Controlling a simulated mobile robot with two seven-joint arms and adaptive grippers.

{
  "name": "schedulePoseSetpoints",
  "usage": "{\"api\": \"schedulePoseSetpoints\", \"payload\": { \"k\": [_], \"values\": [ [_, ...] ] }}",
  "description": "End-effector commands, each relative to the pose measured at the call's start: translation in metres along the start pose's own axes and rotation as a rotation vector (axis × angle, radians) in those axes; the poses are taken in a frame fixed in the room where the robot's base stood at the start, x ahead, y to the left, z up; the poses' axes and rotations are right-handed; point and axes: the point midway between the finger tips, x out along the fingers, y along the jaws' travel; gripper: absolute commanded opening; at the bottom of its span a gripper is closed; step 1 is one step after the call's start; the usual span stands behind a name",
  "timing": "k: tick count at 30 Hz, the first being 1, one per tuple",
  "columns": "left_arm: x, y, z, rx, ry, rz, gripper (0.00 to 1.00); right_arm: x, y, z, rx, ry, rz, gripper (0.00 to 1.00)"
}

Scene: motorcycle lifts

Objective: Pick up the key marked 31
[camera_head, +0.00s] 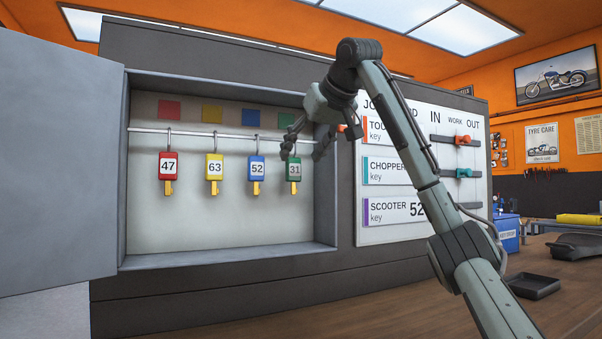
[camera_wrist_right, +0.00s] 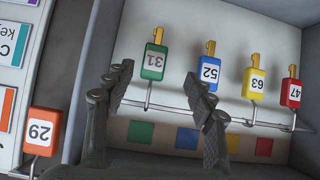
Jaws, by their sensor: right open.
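The green key marked 31 (camera_head: 294,169) hangs from a hook on the rail inside the open cabinet, rightmost of the keys in the head view. In the right wrist view the same green key (camera_wrist_right: 154,62) appears upside down, between and beyond the finger lines. My right gripper (camera_head: 306,148) is open at the cabinet's right side, its fingers near the green key. In the wrist view the open fingers (camera_wrist_right: 158,82) hold nothing, and I cannot tell that they touch the key. My left gripper is not in view.
The blue key 52 (camera_head: 257,169), yellow key 63 (camera_head: 214,167) and red key 47 (camera_head: 168,166) hang left along the rail (camera_head: 190,133). The cabinet door (camera_head: 60,165) stands open. An orange key 29 (camera_wrist_right: 42,132) hangs on the job board (camera_head: 385,235), outside the cabinet.

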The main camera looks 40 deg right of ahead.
Motion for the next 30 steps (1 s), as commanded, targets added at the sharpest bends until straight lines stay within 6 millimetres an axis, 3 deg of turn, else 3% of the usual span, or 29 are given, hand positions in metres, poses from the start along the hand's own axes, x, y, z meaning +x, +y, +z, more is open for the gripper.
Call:
{"api": "schedulePoseSetpoints", "payload": {
  "k": [5,13,21,30],
  "values": [
    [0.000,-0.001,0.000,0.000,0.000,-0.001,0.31,0.006,0.000,0.000,-0.001,-0.002,0.001,0.55],
    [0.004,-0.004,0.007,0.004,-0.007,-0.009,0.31,0.036,0.003,0.000,0.001,-0.001,0.002,0.55],
    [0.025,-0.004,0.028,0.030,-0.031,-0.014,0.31,0.073,0.006,0.000,0.000,-0.001,0.001,0.55],
    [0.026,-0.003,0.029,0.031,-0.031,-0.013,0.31,0.078,0.005,0.000,0.000,0.000,0.000,0.55]
  ]
}}
